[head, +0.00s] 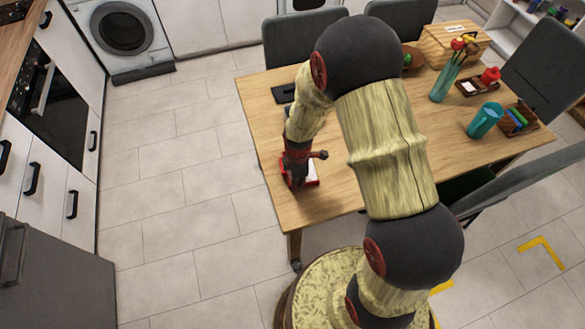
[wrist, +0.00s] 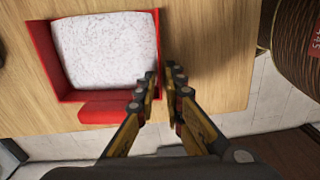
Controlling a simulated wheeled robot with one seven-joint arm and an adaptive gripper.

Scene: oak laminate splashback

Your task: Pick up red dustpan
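The red dustpan (wrist: 42,55) lies on the wooden table, upper left in the wrist view. It has raised red walls, a white speckled surface inside, and a red flap-like part (wrist: 108,111) on its near side. In the head view the dustpan (head: 313,172) shows partly at the table's left front edge, mostly hidden by my gripper (head: 297,182). In the wrist view my gripper (wrist: 161,77) is open, its fingertips a little apart at the dustpan's right wall. The left finger overlaps the dustpan's near right corner; the right finger is outside it. I cannot tell whether they touch it.
The table (head: 262,115) is clear around the dustpan. Grey chairs surround the table. The floor at left is free.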

